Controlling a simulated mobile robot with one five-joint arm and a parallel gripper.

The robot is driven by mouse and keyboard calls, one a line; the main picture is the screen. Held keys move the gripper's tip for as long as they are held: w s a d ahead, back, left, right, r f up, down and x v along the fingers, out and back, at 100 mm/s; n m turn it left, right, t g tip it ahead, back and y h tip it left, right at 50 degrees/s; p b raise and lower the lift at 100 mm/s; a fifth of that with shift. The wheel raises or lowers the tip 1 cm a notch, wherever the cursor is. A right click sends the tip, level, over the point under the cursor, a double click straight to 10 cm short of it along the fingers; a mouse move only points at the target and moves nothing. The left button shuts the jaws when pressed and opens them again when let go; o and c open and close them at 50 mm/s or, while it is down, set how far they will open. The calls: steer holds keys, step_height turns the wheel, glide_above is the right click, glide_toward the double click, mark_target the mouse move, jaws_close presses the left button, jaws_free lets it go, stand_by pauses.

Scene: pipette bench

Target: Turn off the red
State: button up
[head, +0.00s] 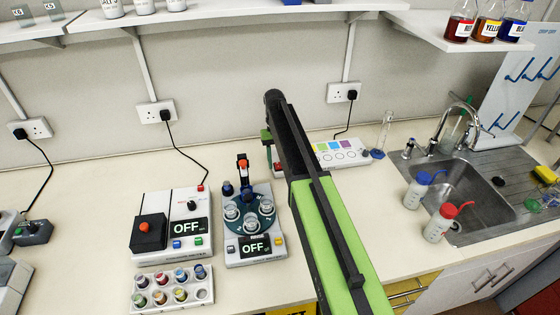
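No red square is visible on the panel. My arm reaches up from the bottom across the bench. My gripper (267,138) seems to be near the arm's far end, mostly hidden behind the arm. Its fingers do not show clearly, so I cannot tell whether it is open or shut.
A white device (171,259) with a red-topped black block and a round tube device (233,258) both read OFF. A tube rack (145,309) is in front. Wash bottles (417,188) stand by the sink (460,180). A shelf (440,33) holds coloured bottles.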

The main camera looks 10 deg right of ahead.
steer(key=p+v, duration=1.6)
steer(key=v, duration=0.1)
steer(key=shift+r+p, duration=0.2)
steer(key=shift+p, duration=0.2)
steer(key=shift+f, duration=0.1)
steer(key=b, duration=0.7)
glide_above(279, 166)
step_height(279, 166, down, 7)
steer(key=shift+t, duration=0.6)
steer(key=s+f+b, duration=0.2)
steer(key=s, duration=0.2)
steer(key=s+f+b, duration=0.2)
steer(key=s+f, duration=0.1)
steer(key=s, duration=0.2)
steer(key=s+f+b, duration=0.2)
steer(key=s+b, duration=0.1)
steer(key=s, duration=0.2)
steer(key=shift+s+d+f, duration=0.1)
steer(key=shift+d+f, duration=0.05)
steer(key=shift+f, duration=0.05)
steer(key=shift+t, duration=0.7)
steer(key=s, duration=0.6)
steer(key=s+f, duration=0.1)
steer(key=s, duration=0.1)
steer(key=shift+s+b, duration=0.35)
steer(key=shift+s, duration=0.05)
steer(key=shift+w, duration=0.45)
